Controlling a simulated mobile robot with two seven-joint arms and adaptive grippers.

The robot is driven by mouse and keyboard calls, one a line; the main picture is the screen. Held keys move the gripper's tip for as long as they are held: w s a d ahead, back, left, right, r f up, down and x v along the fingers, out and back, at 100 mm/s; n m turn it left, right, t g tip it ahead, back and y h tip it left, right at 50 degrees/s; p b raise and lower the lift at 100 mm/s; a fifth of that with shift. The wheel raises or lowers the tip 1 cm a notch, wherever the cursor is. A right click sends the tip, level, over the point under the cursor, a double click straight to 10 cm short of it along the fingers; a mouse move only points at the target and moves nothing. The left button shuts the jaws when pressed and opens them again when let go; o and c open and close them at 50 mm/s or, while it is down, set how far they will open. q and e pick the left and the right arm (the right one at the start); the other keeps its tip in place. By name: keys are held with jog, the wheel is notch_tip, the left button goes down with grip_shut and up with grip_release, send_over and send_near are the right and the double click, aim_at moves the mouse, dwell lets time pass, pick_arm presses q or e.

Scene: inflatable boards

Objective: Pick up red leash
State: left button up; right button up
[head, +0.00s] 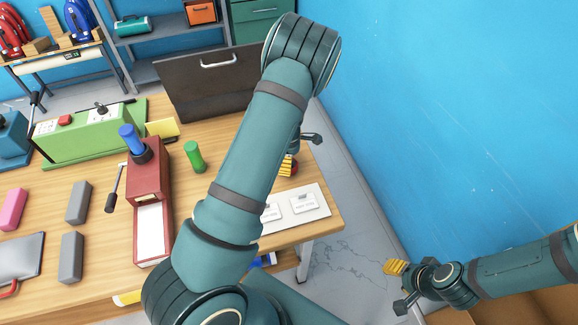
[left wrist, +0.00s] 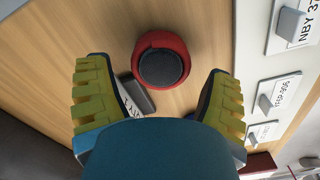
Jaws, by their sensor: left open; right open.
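The red leash (left wrist: 145,50) shows in the left wrist view as a thick red coil around a dark round centre, resting on the wooden table. My left gripper (left wrist: 157,78) is open, its two yellow ridged fingers on either side of the coil and apart from it. In the head view my left arm hides most of that spot; a bit of red shows beside the yellow finger pad of my left gripper (head: 288,165). My right gripper (head: 397,286) is open and empty, off the table's right side by the blue wall.
A white board with labelled tags (head: 318,203) lies at the table's right edge. A grey block (left wrist: 138,97) lies close to the coil. A red box-like device (head: 148,185), a green cylinder (head: 194,156) and a green machine (head: 88,135) stand farther left.

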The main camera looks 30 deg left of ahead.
pick_arm(q)
notch_tip(320, 180, down, 3)
jog(key=shift+r, duration=0.1)
jog(key=c, duration=1)
jog(key=shift+r, duration=0.15)
